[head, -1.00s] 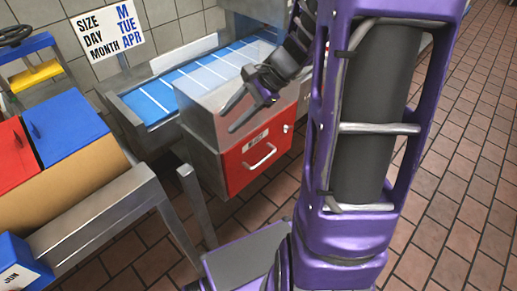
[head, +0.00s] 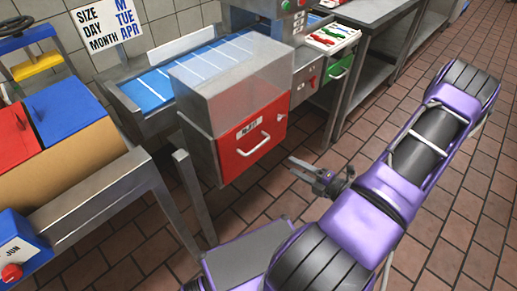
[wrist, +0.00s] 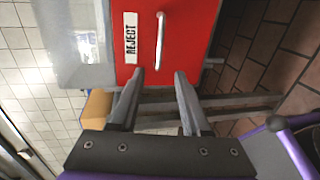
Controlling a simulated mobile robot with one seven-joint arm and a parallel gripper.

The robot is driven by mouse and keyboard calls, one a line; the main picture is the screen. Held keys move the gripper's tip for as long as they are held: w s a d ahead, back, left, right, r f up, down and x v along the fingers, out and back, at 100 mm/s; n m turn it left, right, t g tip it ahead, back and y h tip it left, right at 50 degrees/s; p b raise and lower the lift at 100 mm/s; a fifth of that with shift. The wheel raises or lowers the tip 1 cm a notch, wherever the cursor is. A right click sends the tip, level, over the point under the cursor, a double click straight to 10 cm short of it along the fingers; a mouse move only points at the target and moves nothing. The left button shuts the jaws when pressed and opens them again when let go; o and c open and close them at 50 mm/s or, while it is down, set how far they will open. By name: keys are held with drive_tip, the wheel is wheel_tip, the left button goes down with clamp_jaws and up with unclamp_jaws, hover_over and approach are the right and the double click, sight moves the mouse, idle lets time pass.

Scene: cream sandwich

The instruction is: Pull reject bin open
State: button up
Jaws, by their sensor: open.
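The reject bin (head: 251,137) has a red front with a silver bar handle (head: 254,144) and a label, under a clear-walled box beside the blue conveyor. It looks closed in the head view. My gripper (head: 301,169) is open and empty, low in front of the bin and to the right of its handle. In the wrist view the red front (wrist: 183,30) with the REJECT label (wrist: 130,37) fills the upper middle. The handle (wrist: 160,42) stands just beyond and between my two fingertips (wrist: 159,78), apart from them.
A green-fronted drawer (head: 341,70) and a steel table (head: 385,18) stand to the right of the bin. A steel bench (head: 110,187) with red and blue lidded boxes is at left. The tiled floor (head: 455,215) is clear at right.

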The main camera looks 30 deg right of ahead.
sight(258, 146)
drive_tip(key=b+x, duration=0.1)
drive_tip(key=x, duration=1.6)
drive_tip(key=shift+w+b, duration=0.15)
drive_tip(key=shift+b, duration=0.2)
clamp_jaws()
idle(0.5)
